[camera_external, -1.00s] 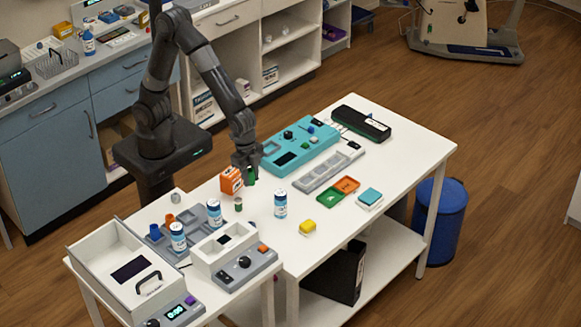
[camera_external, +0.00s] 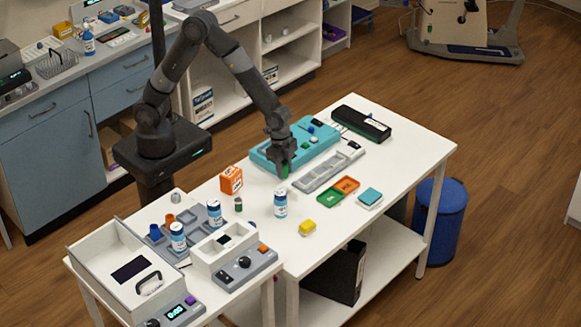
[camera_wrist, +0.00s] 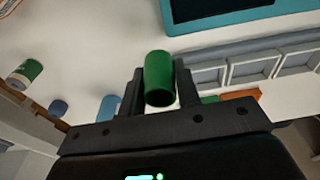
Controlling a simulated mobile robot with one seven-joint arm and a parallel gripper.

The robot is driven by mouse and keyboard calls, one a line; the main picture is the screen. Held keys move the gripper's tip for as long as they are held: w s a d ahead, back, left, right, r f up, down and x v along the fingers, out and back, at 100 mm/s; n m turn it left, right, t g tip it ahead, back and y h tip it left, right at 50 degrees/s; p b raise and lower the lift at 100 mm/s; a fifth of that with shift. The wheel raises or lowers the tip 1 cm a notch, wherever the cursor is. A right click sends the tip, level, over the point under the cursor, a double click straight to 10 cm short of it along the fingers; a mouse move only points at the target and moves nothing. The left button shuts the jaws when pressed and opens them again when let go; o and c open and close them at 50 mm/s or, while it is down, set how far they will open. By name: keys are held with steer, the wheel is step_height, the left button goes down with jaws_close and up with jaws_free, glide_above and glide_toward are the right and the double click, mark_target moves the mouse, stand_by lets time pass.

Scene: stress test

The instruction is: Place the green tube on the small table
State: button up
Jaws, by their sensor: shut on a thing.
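The green tube (camera_wrist: 159,78) is between my gripper's two fingers in the wrist view, its open end towards the camera. My gripper (camera_wrist: 158,88) is shut on it. In the external view my gripper (camera_external: 284,165) is over the long white table, in front of the turquoise device. Only a bit of the green tube (camera_external: 284,173) shows there, below the fingers. A smaller white table (camera_external: 213,314) stands at the lower left, carrying a white bin, a grey rack and a device with knobs.
The turquoise device (camera_external: 262,159) and a grey compartment tray (camera_external: 318,175) are close to my gripper. An orange box (camera_external: 231,179), a white-blue bottle (camera_external: 280,203), a small green vial (camera_external: 238,205) and a yellow block (camera_external: 307,228) stand nearby. The long table's front right is clear.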

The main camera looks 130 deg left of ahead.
steer(key=shift+f, duration=1.95)
steer(key=shift+f, duration=0.15)
steer(key=o, duration=0.9)
steer(key=shift+o, duration=0.2)
